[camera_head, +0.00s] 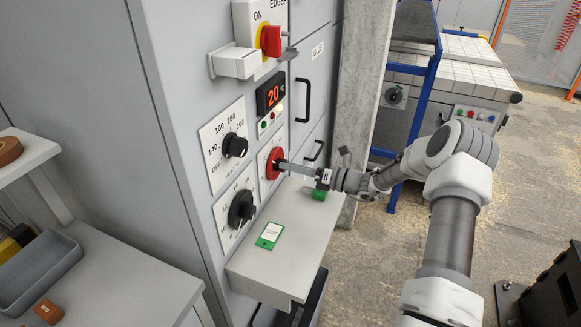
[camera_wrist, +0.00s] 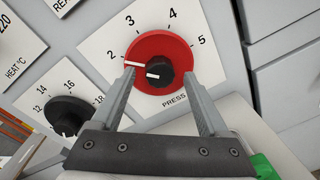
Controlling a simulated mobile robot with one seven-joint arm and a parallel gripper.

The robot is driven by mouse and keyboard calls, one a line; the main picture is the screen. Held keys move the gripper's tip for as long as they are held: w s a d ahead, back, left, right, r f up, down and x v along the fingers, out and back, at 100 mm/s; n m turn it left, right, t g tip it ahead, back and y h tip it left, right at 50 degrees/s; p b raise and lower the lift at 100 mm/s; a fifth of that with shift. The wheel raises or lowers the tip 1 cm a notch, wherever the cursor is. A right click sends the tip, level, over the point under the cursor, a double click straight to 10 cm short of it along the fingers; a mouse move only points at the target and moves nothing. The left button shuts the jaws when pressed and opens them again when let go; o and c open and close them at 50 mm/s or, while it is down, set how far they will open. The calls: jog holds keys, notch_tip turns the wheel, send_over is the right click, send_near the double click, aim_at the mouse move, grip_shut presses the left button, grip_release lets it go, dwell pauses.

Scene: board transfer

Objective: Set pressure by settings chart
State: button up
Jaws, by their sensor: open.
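The pressure dial (camera_wrist: 170,48) is a red disc with a black hub on a white plate marked 2 to 5 in the wrist view. A white line on the red disc points left, near the 2. The red dial also shows in the head view (camera_head: 271,164). My gripper (camera_wrist: 158,76) is open, its two fingers on either side of the hub and overlapping the disc's lower edges. Whether they touch it is unclear. In the head view my gripper (camera_head: 281,163) reaches the dial from the right. A green-edged card (camera_head: 269,236) lies on the shelf, its text unreadable.
A black heat knob (camera_head: 234,146) and another black knob (camera_head: 241,208) sit left of the dial. A red display (camera_head: 270,95) reads 20 above. A red-yellow switch (camera_head: 270,40) is at the top. The grey shelf (camera_head: 305,225) juts out below.

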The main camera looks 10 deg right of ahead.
jog(key=v, duration=1.6)
jog(key=shift+s+r, duration=0.1)
jog(key=s+a+r+n+g+h+p, duration=0.1)
jog(key=s+a+r+n+g+h, duration=0.25)
jog(key=s+a+r+n, duration=0.4)
jog(key=s+a+r+n+g+h+p, duration=0.1)
jog(key=s+a+r+n+g+h, duration=0.3)
jog(key=a+r+n, duration=0.45)
jog(key=s+a+r+n+t+h, duration=0.1)
jog(key=s+r+n+h, duration=0.1)
jog(key=s+r+n, duration=0.3)
jog(key=s+a+r+n+h, duration=0.2)
jog(key=s+n, duration=0.4)
jog(key=s, duration=0.1)
jog(key=s+d+n+t+h+p, duration=0.1)
jog(key=s+d+n+h, duration=0.1)
jog(key=s+d+n, duration=0.2)
jog(key=s+n, duration=0.1)
jog(key=s, duration=0.1)
jog(key=shift+s+d+t+h, duration=0.35)
jog(key=shift+d, duration=0.05)
jog(key=shift+s, duration=0.1)
